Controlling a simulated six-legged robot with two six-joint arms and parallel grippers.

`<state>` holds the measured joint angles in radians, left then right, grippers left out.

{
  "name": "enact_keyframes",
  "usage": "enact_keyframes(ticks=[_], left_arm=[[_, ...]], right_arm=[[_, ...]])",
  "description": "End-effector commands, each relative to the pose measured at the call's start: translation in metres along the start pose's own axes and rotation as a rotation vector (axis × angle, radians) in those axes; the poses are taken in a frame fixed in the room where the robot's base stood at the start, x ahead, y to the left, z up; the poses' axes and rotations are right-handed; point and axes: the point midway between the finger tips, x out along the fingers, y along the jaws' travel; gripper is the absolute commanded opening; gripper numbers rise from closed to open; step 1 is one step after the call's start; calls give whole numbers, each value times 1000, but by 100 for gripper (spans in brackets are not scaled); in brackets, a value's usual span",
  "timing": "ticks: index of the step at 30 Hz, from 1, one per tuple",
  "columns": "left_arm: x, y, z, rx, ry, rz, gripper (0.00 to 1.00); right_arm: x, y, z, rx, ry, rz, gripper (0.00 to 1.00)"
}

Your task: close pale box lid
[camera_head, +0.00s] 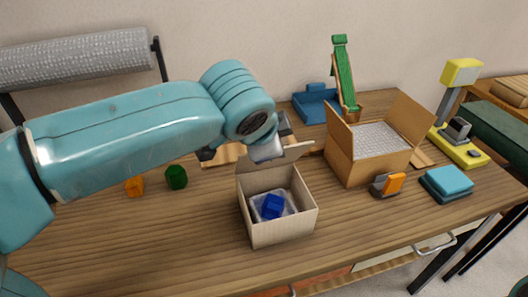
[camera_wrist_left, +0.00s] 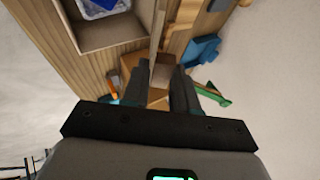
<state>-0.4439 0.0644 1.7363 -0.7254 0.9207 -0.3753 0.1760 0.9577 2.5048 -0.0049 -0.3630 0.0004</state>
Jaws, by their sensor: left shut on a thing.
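The pale box (camera_head: 280,228) stands on the wooden table, open at the top. A blue block (camera_head: 272,206) lies inside it on clear bubble wrap. Its lid (camera_head: 290,156) stands raised at the back edge. My left gripper (camera_head: 266,151) is at the lid's top, its fingertips partly hidden by my wrist. In the left wrist view, the gripper (camera_wrist_left: 165,85) is shut on the thin lid (camera_wrist_left: 158,42), seen edge-on, with the pale box (camera_wrist_left: 112,36) at the upper left. My right gripper is not in view.
A brown open carton (camera_head: 365,160) with bubble wrap stands to the right, near an orange tape dispenser (camera_head: 388,184) and blue pads (camera_head: 447,183). Green (camera_head: 176,177) and orange (camera_head: 135,186) blocks lie left. The table front is clear.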

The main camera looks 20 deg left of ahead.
Motion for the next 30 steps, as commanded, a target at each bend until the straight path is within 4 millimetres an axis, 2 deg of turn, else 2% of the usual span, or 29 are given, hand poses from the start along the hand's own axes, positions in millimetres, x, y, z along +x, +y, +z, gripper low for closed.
enact_keyframes(ticks=[1,12,18,24,30], left_arm=[[11,19,4,23,8,-42,0],[17,80,9,155,5,-366,0],[26,105,13,219,4,-529,0],[34,122,16,269,2,-654,0],[38,130,18,279,0,-682,0]], right_arm=[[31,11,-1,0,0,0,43],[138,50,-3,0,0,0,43],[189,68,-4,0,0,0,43],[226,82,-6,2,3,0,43],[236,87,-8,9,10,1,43]])
